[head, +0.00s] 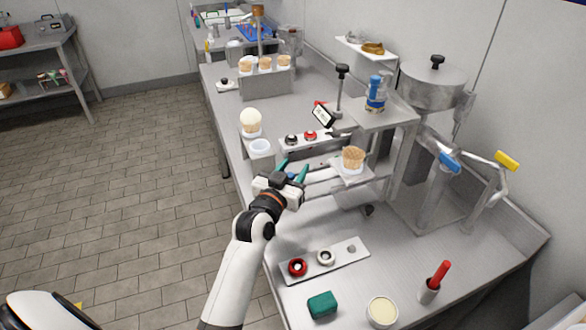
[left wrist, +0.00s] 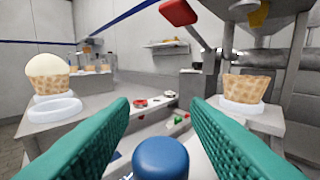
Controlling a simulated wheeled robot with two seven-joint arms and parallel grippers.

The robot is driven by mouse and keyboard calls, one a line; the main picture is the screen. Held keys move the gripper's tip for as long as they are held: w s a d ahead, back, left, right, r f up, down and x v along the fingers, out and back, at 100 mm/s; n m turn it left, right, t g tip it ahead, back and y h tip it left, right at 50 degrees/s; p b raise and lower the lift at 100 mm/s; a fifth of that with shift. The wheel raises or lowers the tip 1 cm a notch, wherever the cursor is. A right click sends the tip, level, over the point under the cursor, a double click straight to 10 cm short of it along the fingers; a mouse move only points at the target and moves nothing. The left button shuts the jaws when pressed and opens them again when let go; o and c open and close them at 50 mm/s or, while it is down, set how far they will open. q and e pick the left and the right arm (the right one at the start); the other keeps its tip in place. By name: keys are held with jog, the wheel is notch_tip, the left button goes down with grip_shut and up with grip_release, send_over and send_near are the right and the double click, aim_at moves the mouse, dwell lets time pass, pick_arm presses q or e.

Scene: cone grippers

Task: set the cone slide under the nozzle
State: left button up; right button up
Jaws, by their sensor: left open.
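The cone slide (head: 343,177) is a pale plate on rails, carrying a waffle cone (head: 353,157) in a white holder. The cone also shows at the right in the left wrist view (left wrist: 243,90). A round blue knob (left wrist: 160,158) is low in the middle of that view, between my left gripper's fingers. My left gripper (head: 293,169) is open, its teal fingers on either side of the knob; I cannot tell whether they touch it. The nozzle cannot be told apart clearly; a metal stand (head: 385,118) rises behind and right of the cone. My right gripper is not in view.
A rack of cones (head: 264,84) stands farther back. A metal machine (head: 435,90) stands right. A plate with rings (head: 325,260), green block (head: 322,304) and red-handled tool (head: 434,282) are in front.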

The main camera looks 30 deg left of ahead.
aim_at(309, 175)
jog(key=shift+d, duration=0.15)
pick_arm(q)
jog(key=shift+c, duration=0.9)
grip_shut()
jog(key=shift+w+d+p, duration=0.3)
jog(key=shift+w+d, duration=1.05)
jog(key=shift+w, duration=0.15)
jog(key=shift+s+r, duration=0.1)
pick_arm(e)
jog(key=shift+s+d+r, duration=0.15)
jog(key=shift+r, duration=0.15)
pick_arm(q)
jog(key=shift+c, duration=1.3)
grip_release()
jog(key=o, duration=0.4)
jog(key=shift+w+d, duration=0.1)
jog(key=shift+w, duration=0.15)
jog(key=shift+o, duration=0.2)
jog(key=shift+s, duration=0.15)
